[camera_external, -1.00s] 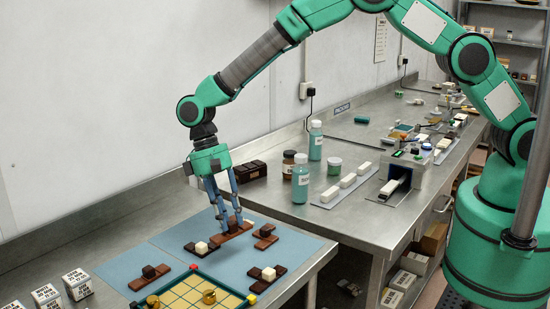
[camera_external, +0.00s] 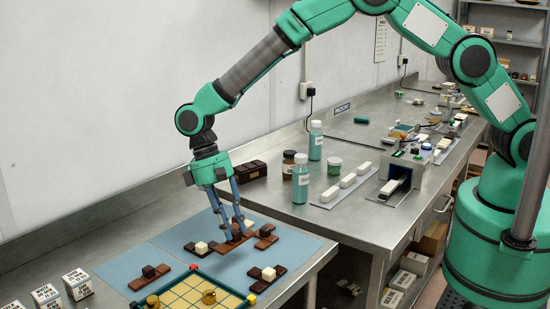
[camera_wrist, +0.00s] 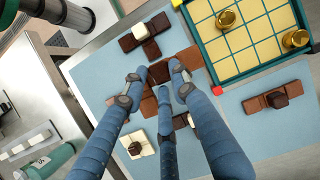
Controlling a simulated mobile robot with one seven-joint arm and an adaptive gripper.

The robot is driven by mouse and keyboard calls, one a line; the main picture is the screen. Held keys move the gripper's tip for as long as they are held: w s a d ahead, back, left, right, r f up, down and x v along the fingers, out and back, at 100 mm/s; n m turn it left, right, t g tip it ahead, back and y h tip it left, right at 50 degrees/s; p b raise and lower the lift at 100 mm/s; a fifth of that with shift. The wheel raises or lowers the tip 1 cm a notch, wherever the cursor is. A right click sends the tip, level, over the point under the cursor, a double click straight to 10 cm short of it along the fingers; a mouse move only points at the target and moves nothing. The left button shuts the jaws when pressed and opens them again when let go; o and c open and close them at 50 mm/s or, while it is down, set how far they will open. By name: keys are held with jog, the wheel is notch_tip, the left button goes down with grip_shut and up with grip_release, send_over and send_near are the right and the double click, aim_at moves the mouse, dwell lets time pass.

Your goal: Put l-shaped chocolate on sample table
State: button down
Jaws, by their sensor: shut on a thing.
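A reddish-brown chocolate (camera_external: 246,238) is between my gripper's fingertips, just at or above the blue mat (camera_external: 216,268); its full shape is partly hidden by the fingers. It also shows in the wrist view (camera_wrist: 160,73). My gripper (camera_external: 234,236) is shut on it, pointing down; in the wrist view the fingertips (camera_wrist: 157,88) press around the brown block. I cannot tell whether it touches the mat. Other chocolates lie on the mat: a dark one with a white cube (camera_external: 268,273), a brown one with a dark cube (camera_external: 151,271) and others close to my gripper.
A green-rimmed tray with a yellow grid (camera_external: 186,293) stands at the front of the mat, with gold pieces on it. Bottles (camera_external: 301,180), a dark block (camera_external: 249,171) and white bars (camera_external: 346,181) stand on the steel bench behind. White boxes (camera_external: 77,284) stand at front left.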

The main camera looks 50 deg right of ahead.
aim_at(232, 242)
jog(key=shift+f, duration=2.45)
jog(key=shift+f, duration=0.1)
jog(key=shift+f, duration=1.8)
jog(key=c, duration=1.4)
grip_release()
jog(key=v, duration=1.2)
